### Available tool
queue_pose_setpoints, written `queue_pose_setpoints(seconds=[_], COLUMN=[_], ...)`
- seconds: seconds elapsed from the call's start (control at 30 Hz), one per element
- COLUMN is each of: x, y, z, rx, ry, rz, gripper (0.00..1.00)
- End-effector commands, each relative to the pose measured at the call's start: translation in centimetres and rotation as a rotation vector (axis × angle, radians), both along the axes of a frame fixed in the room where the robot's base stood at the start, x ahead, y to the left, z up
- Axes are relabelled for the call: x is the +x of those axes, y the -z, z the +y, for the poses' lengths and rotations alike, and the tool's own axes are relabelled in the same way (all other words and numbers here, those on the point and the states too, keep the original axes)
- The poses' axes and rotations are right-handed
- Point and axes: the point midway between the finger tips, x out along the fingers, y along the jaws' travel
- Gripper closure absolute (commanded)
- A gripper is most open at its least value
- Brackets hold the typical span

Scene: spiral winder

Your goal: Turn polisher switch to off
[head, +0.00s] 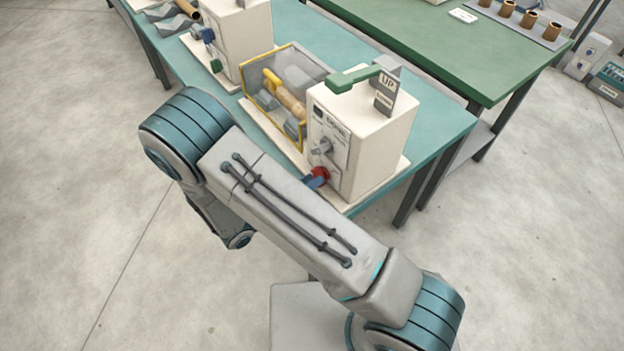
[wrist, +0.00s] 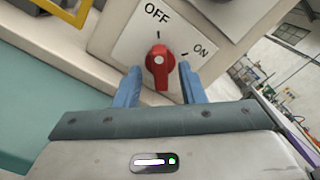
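The polisher (head: 365,135) is a cream box machine on the teal bench. Its red switch knob (wrist: 159,62) sits on a white plate (wrist: 130,40) marked OFF at the top and ON at the right. The knob has a white dot and looks roughly in line with the OFF tick. In the head view the red knob (head: 320,173) is low on the machine's front. My gripper (wrist: 160,72) has its two blue fingers on either side of the knob, with narrow gaps showing. In the head view the gripper (head: 314,181) is mostly hidden behind my arm.
A yellow-framed clear guard (head: 285,85) stands left of the polisher box. A green lever and UP sign (head: 386,88) are on top. A similar machine (head: 235,40) stands farther left on the teal bench (head: 315,40). A green table (head: 450,45) is behind. The floor in front is clear.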

Motion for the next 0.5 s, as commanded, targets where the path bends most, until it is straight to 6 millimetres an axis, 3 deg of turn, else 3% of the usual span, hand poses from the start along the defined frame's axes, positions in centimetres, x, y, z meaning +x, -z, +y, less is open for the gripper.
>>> queue_pose_setpoints(seconds=[0.5], x=[-6.0], y=[0.2], z=[9.0], rx=[0.002], ry=[-0.004], rz=[0.000], gripper=[0.64])
